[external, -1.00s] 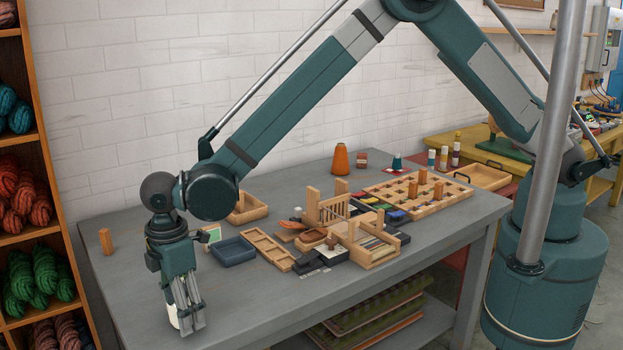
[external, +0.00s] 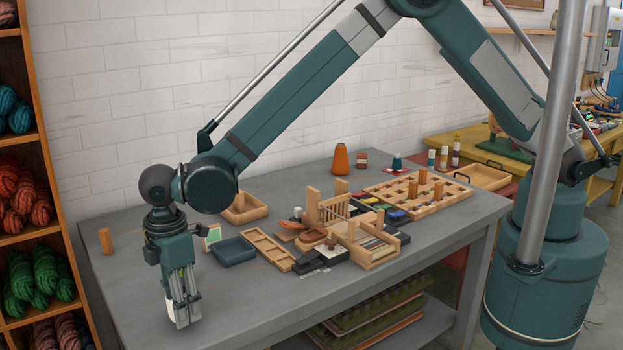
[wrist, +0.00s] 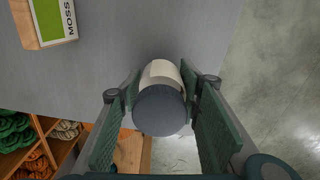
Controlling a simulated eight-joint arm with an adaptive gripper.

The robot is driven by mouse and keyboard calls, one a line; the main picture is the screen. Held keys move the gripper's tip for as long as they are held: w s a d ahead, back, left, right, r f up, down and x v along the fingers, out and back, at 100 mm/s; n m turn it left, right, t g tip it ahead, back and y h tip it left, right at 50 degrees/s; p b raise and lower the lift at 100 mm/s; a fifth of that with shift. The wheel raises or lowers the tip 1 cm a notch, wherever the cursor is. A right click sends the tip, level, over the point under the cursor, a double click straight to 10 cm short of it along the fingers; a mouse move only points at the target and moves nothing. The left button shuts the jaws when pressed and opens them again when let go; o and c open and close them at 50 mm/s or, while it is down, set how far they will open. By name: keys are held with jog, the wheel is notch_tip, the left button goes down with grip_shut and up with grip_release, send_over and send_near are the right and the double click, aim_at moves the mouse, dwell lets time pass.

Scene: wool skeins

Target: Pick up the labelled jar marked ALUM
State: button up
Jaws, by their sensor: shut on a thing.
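The jar (wrist: 160,108) has a dark grey lid and a pale cream body, seen from above in the wrist view. My gripper (wrist: 160,100) is shut on it, with a green ribbed finger pad on each side. In the external view my gripper (external: 182,310) points down at the near left edge of the table, and a sliver of the pale jar (external: 170,311) shows beside its fingers. The fingers hide most of the jar there. I cannot read any ALUM marking on it.
A wooden block labelled MOSS (wrist: 45,22) is at the upper left in the wrist view. On the table (external: 130,285) stand a dark blue tray (external: 234,251), wooden trays and a pegged board (external: 450,193). A shelf of wool skeins (external: 38,270) is at the left.

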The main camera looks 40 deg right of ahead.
notch_tip(320, 180, up, 8)
jog(key=shift+r+p, duration=0.2)
jog(key=shift+p, duration=0.1)
jog(key=shift+d, duration=0.15)
dwell(0.6)
